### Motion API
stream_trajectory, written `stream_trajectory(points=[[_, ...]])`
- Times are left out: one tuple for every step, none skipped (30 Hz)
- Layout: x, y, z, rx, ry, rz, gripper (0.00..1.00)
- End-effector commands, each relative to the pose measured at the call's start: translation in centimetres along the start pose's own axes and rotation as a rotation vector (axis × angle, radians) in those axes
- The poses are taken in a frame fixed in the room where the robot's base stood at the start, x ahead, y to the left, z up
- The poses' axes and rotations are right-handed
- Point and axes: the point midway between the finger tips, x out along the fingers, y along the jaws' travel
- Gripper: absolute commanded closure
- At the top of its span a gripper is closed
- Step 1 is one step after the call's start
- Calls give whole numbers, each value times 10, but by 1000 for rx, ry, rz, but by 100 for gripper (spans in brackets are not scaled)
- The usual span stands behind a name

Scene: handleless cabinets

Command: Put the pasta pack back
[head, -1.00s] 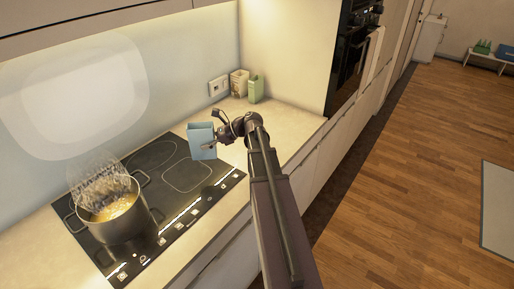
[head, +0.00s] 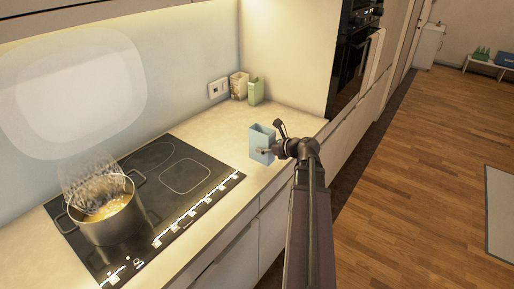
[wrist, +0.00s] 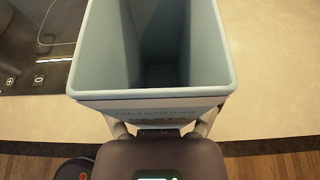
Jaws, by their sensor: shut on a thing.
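The pasta pack is a light blue, open-topped box (head: 261,144), held upright near the front part of the counter, to the right of the hob. My gripper (head: 268,152) is shut on its near side. In the wrist view the pack (wrist: 152,95) fills the upper middle, with my gripper's fingers (wrist: 160,130) on its near wall. The inside of the pack looks dark and seems empty. Whether its bottom touches the counter I cannot tell.
A steaming pot (head: 108,212) stands on the black hob (head: 185,178) at left. A beige box (head: 238,85) and a green box (head: 256,91) stand at the back of the counter (head: 215,124), by the wall socket (head: 218,88) and tall cabinet. Counter between is clear.

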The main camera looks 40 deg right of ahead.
Motion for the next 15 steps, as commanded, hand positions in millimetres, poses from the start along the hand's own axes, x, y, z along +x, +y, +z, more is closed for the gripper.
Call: stream_trajectory(points=[[-1,-1,-1,2,0,-4,73],[-1,-1,-1,2,0,-5,73],[-1,-1,-1,2,0,-5,73],[-1,-1,0,2,0,-5,73],[-1,-1,0,2,0,-5,73],[-1,-1,0,2,0,-5,73],[-1,-1,0,1,0,-4,73],[-1,-1,0,1,0,-4,73],[-1,-1,0,1,0,-4,73],[-1,-1,0,1,0,-4,73],[0,-1,0,1,0,-4,73],[0,-2,0,1,0,-3,73],[1,-3,0,1,0,-3,73],[2,-5,0,1,0,-3,73],[4,-7,1,1,0,-3,73]])
